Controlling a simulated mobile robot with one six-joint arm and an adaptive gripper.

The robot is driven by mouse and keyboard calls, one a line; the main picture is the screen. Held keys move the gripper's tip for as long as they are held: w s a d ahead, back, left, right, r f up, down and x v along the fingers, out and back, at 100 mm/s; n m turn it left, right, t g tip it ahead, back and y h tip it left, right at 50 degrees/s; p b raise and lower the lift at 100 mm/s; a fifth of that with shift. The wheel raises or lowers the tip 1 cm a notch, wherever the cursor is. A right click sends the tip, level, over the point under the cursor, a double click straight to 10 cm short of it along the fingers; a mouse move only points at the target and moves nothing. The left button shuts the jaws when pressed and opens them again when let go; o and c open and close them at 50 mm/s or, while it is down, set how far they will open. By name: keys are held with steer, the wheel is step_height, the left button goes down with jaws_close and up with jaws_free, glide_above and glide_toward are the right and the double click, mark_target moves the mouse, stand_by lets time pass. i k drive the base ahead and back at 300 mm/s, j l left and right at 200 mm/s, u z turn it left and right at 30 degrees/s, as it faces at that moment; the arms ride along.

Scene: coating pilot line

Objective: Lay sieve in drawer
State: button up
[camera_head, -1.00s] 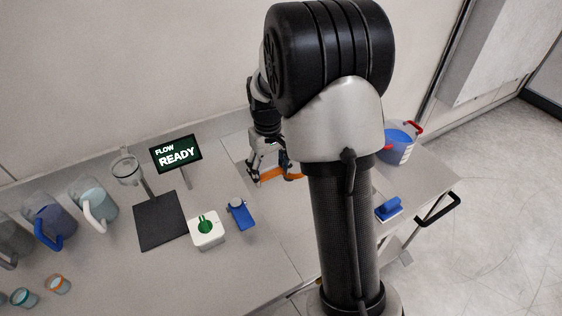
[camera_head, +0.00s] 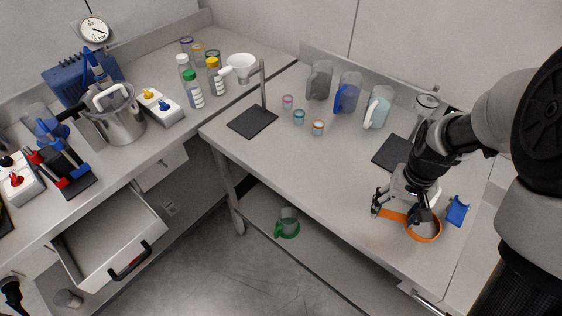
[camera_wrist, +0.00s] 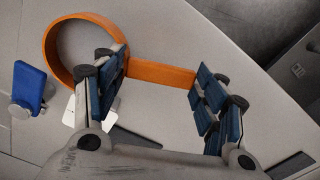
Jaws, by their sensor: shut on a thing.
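The orange sieve (camera_head: 427,229) has a round ring and a flat handle. My gripper (camera_head: 398,213) is shut on its handle and holds it above the right-hand bench. In the wrist view the sieve's ring (camera_wrist: 60,40) is at upper left, and the handle lies between the fingers of my gripper (camera_wrist: 160,88). The drawer (camera_head: 118,262) stands pulled out under the left bench at lower left of the head view. Its visible inside is empty, and it is well to the left of my gripper.
A blue device (camera_head: 457,211) lies right of the sieve. Pitchers (camera_head: 348,93), small jars and a white funnel on a stand (camera_head: 240,68) stand farther back. The left bench holds a steel pot (camera_head: 120,118) and bottles. Open floor lies between the benches.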

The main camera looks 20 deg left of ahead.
mark_target(104, 242)
steer(key=u, duration=2)
steer(key=i+j+u, duration=0.4)
steer(key=i+j, duration=0.2)
steer(key=i+j+u, duration=0.35)
steer(key=i+j, duration=0.15)
steer(key=i, duration=0.2)
